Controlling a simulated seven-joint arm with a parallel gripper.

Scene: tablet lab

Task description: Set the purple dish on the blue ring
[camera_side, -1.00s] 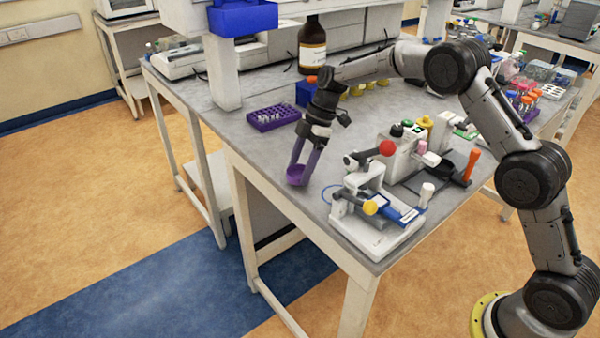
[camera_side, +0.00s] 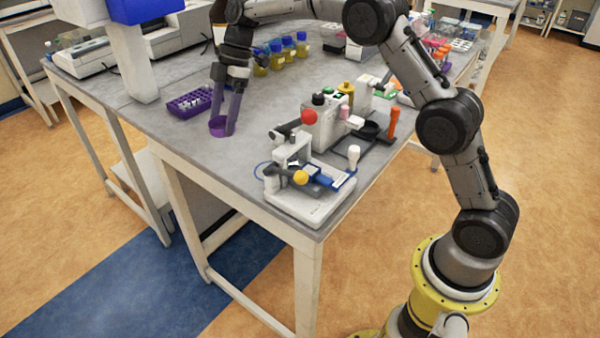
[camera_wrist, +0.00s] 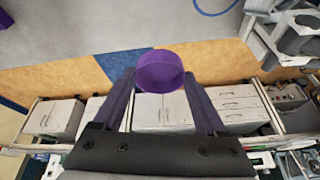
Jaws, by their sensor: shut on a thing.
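The purple dish (camera_side: 217,126) is a small round cup at the tips of my gripper (camera_side: 225,128). In the wrist view the dish (camera_wrist: 160,70) sits between the two purple fingers of my gripper (camera_wrist: 160,76), which are shut on it. In the wrist view an arc of the ring (camera_wrist: 215,12) shows at the top edge, up and right of the dish. I cannot tell the dish's height above the bench.
A white device (camera_side: 300,190) with blue and yellow parts stands right beside the ring. A purple tube rack (camera_side: 189,103) is left of the gripper. Several yellow bottles (camera_side: 278,57) stand behind. Another white device (camera_side: 325,122) is to the right. The bench's front edge is close.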

